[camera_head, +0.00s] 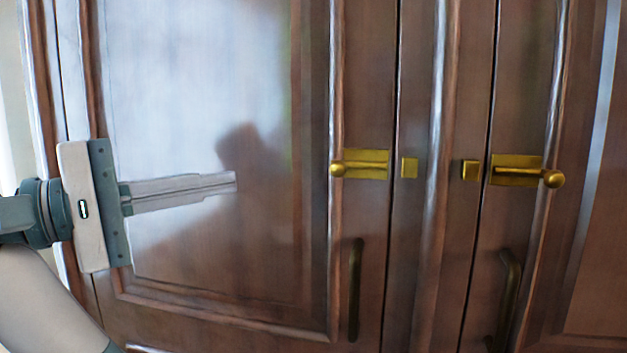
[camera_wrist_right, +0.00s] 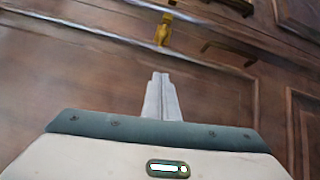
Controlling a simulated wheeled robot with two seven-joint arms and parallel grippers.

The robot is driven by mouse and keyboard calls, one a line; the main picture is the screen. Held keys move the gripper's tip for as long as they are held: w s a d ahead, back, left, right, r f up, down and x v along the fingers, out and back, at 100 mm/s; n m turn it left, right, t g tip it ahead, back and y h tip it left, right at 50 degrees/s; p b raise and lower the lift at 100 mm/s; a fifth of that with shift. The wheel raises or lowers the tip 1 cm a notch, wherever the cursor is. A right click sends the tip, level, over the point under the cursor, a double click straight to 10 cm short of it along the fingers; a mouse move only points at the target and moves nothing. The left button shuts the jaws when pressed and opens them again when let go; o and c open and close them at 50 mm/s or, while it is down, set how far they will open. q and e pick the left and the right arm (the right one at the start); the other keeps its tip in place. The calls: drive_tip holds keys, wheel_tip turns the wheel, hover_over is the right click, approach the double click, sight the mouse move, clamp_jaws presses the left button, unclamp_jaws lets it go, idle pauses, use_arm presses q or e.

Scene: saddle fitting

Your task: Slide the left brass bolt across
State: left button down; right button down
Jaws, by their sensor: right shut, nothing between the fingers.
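The left brass bolt (camera_head: 365,160) is on the left door, with its round knob at the left end of its plate. A square brass keeper (camera_head: 409,167) is across the door seam to its right, and a gap shows between bolt and keeper. My right gripper (camera_head: 236,182) comes in from the left, shut and empty. Its fingertips point right at the bolt, a clear distance short of the knob. In the right wrist view the shut fingers (camera_wrist_right: 160,76) point at the brass bolt (camera_wrist_right: 162,32), apart from it. My left gripper is not in view.
A second brass bolt (camera_head: 515,168) and its keeper (camera_head: 470,170) are on the right. Dark pull handles (camera_head: 355,290) (camera_head: 507,300) hang below the bolts and stick out from the doors. Raised door moulding (camera_head: 335,80) runs vertically near the left bolt.

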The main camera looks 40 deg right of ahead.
sight(335, 174)
drive_tip(key=shift+a, duration=0.1)
drive_tip(key=d, duration=0.9)
drive_tip(key=shift+s+d+r, duration=0.2)
drive_tip(key=shift+s+d, duration=0.05)
drive_tip(key=shift+d, duration=0.1)
drive_tip(key=s, duration=0.1)
drive_tip(key=s+d, duration=0.1)
drive_tip(key=shift+s+r, duration=0.2)
drive_tip(key=shift+s, duration=0.15)
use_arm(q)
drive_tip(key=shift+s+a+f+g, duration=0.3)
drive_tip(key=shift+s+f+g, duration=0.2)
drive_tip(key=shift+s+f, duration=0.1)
use_arm(e)
drive_tip(key=shift+s+d, duration=0.15)
drive_tip(key=shift+s, duration=0.4)
